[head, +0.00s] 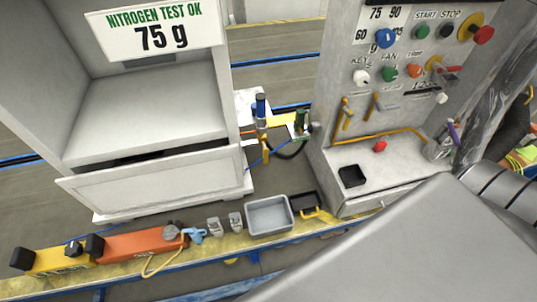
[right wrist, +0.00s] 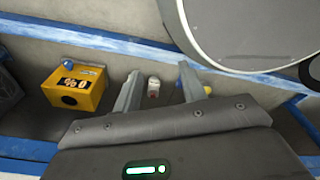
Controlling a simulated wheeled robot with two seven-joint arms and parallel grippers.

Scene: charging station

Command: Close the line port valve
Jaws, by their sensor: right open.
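I cannot tell for sure which part is the line port valve. A small fitting with a blue top and yellow parts (head: 261,108) stands in the gap between the white cabinet and the grey console, with a green part (head: 301,120) beside it and hoses below. The console also carries yellow levers (head: 347,113). My right gripper (right wrist: 160,72) is open and its fingers are apart, with nothing between them touching. A small whitish object (right wrist: 153,87) shows beyond the fingers, apart from them. Neither gripper shows in the head view.
The grey console (head: 352,200) has knobs and a red button (head: 380,146). The white cabinet (head: 150,180) stands left. A grey tray (head: 268,214) and an orange unit (head: 138,245) lie on the front ledge. A yellow box (right wrist: 75,90) sits left of my right gripper.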

